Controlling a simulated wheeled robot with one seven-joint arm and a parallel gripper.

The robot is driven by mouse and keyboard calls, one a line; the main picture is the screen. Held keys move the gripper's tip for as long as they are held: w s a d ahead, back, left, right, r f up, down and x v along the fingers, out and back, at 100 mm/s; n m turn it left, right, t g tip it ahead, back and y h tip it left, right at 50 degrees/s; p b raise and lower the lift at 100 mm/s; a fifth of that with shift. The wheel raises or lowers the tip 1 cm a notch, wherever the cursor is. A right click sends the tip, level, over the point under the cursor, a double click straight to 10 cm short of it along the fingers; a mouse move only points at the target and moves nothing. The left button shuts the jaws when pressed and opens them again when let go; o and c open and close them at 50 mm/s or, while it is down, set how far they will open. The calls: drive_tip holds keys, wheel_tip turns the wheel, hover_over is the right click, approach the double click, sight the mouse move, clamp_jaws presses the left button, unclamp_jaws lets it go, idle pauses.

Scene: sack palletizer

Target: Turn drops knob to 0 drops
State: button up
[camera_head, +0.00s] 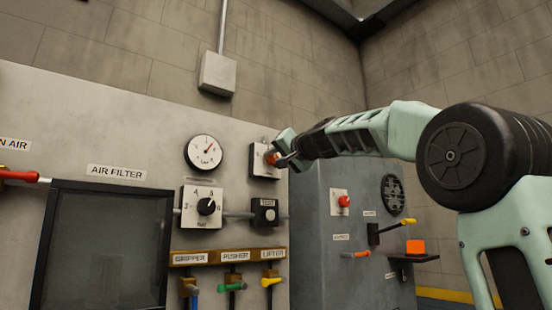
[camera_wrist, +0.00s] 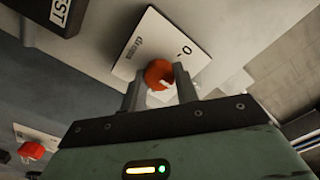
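The drops knob (camera_head: 271,157) is orange-red and sits on a white plate (camera_head: 261,171) at the right end of the light panel in the head view. In the wrist view the knob (camera_wrist: 159,75) has a white mark on its lower side. Its plate (camera_wrist: 172,34) reads "drops", with a "0" near the knob. My gripper (camera_head: 282,157) is at the knob from the right in the head view. In the wrist view the gripper's fingers (camera_wrist: 158,84) are on either side of the knob. Whether they press on it is unclear.
A dial gauge (camera_head: 205,152), a black rotary knob (camera_head: 207,206) and a small TEST box (camera_head: 264,213) are on the same panel. Coloured levers hang below. The grey cabinet (camera_head: 318,240) at right carries a red button (camera_head: 344,201) and a yellow-tipped lever (camera_head: 409,222).

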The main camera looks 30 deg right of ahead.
drive_tip(key=shift+f+n+b, duration=0.15)
drive_tip(key=shift+n+b, duration=0.15)
drive_tip(key=shift+b, duration=0.15)
drive_tip(key=shift+a+n+b, duration=0.1)
drive_tip(key=shift+n+b, duration=3.8)
drive_tip(key=shift+n, duration=2.9)
drive_tip(key=o, duration=1)
drive_tip(key=shift+c, duration=0.2)
